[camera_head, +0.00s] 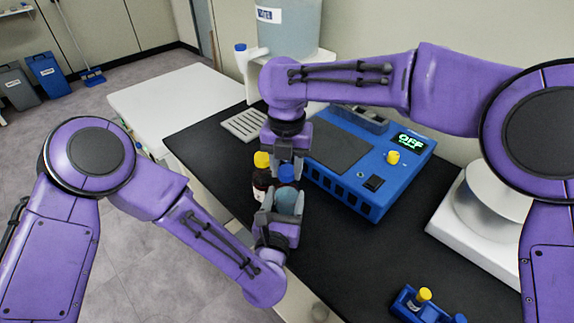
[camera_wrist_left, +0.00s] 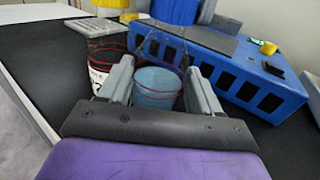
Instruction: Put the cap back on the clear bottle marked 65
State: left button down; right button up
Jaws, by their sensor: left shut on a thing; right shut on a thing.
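A clear bottle (camera_head: 290,201) with bluish contents stands between the fingers of my left gripper (camera_head: 283,208), which is shut on it. The bottle (camera_wrist_left: 155,88) also shows between the fingers in the left wrist view; its marking is not readable. A blue cap (camera_head: 287,173) is at the bottle's top, directly under my right gripper (camera_head: 286,163), which comes down from above and is shut on the cap. Whether the cap is seated on the neck or just above it cannot be told.
A blue device with an OFF display (camera_head: 372,165) is just right. A blue rack (camera_head: 425,306) is at the front right. Black counter (camera_head: 350,255) is clear between.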

jog(key=m, duration=0.7)
jog(key=shift+m, duration=0.3)
jog(key=m, duration=0.3)
jog(key=shift+m, duration=0.4)
jog(key=m, duration=1.1)
jog(key=o, duration=1.1)
jog(key=shift+o, duration=0.2)
